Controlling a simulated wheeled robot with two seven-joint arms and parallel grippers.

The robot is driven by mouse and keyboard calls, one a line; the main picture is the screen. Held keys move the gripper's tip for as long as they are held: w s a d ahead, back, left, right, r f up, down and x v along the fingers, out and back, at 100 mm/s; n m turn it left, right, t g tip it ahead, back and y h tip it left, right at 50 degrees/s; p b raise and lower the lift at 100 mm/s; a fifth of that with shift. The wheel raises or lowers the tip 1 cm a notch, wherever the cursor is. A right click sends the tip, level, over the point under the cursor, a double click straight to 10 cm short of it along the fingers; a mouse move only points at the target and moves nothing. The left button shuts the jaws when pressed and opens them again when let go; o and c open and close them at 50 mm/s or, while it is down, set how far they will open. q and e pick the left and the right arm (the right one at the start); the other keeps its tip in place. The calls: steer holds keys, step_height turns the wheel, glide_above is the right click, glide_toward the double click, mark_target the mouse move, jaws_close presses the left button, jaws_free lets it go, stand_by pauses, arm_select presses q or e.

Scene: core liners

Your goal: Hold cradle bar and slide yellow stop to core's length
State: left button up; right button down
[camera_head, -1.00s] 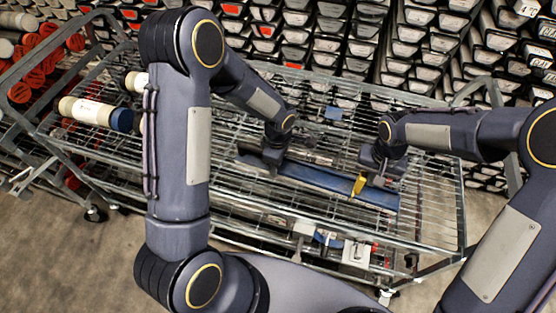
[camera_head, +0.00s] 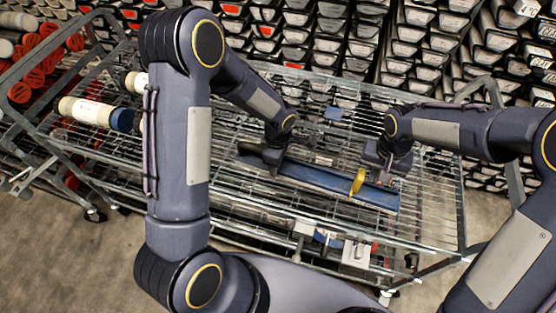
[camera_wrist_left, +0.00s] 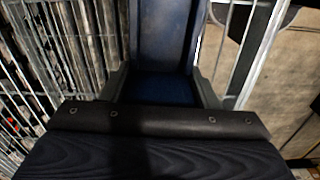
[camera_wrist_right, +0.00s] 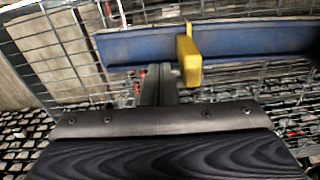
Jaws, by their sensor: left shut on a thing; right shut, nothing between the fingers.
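The cradle bar is a long blue channel (camera_head: 320,180) lying on the wire shelf of the cart; it also shows in the left wrist view (camera_wrist_left: 160,40) and the right wrist view (camera_wrist_right: 265,42). The yellow stop (camera_head: 357,182) sits across the bar towards its right part; it also shows in the right wrist view (camera_wrist_right: 189,60). My left gripper (camera_head: 272,162) is shut on the bar at its left part. My right gripper (camera_head: 385,165) is shut and empty, just right of the stop and behind the bar. In the right wrist view its fingers appear just left of the stop.
The wire cart (camera_head: 240,190) has open mesh with gaps. White core tubes with a blue end (camera_head: 95,112) lie at its left. Racks of stacked trays (camera_head: 440,50) stand behind. A white box (camera_head: 356,253) shows below at the front.

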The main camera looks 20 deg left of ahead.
steer(key=shift+r, duration=2.55)
arm_select(q)
steer(key=o, duration=1.5)
steer(key=shift+r, duration=0.1)
step_height(320, 180, up, 12)
steer(key=shift+f, duration=0.1)
